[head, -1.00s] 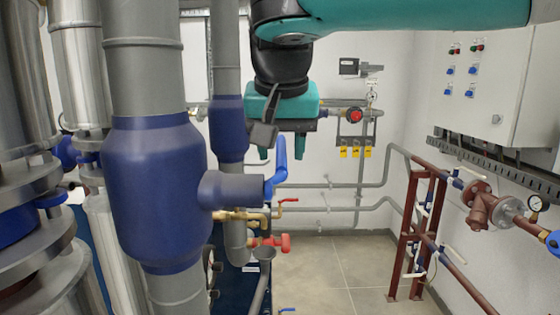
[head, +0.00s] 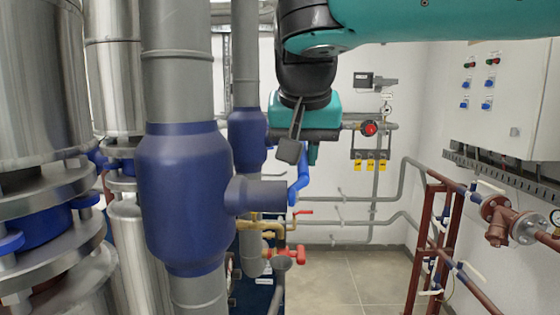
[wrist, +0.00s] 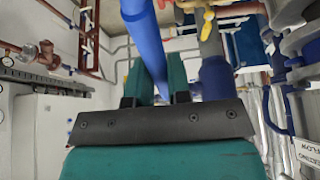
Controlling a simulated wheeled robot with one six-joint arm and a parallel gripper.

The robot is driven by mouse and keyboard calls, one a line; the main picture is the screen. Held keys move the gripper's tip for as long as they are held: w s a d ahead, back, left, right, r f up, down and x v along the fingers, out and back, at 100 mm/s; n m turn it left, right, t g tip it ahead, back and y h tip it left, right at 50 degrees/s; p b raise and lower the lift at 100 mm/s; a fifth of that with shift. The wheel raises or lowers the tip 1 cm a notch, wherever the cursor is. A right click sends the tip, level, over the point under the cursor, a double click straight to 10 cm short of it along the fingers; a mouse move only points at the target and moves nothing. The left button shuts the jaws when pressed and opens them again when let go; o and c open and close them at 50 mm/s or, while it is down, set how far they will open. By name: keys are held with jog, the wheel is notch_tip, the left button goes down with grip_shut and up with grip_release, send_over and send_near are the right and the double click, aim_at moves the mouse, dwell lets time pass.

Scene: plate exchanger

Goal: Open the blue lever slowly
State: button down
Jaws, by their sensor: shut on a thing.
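The blue lever (head: 299,178) rises from the end of the stub on the large blue valve body (head: 184,195), which sits on a thick grey vertical pipe. In the head view its top goes up behind my gripper (head: 300,155), and the gripper's dark camera part hides some of the contact. In the wrist view the blue lever (wrist: 146,45) passes between the two teal fingers of my gripper (wrist: 163,82). The fingers are closed around it, one on each side. The lever stands nearly upright with a bend near its base.
A red-handled valve (head: 290,255) and a thin red lever (head: 300,212) sit just below the blue lever. Large steel flanged pipes (head: 45,170) stand at the left. A brown pipe frame (head: 425,245) and a grey control cabinet (head: 500,100) are at the right. The floor (head: 345,285) between is open.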

jog(key=shift+r, duration=0.2)
jog(key=c, duration=1.1)
grip_release()
jog(key=shift+o, duration=0.2)
jog(key=shift+s, duration=0.1)
jog(key=d+p+v, duration=0.1)
jog(key=p+v, duration=0.8)
jog(key=v, duration=0.8)
jog(key=shift+s+a, duration=0.25)
jog(key=shift+a, duration=0.25)
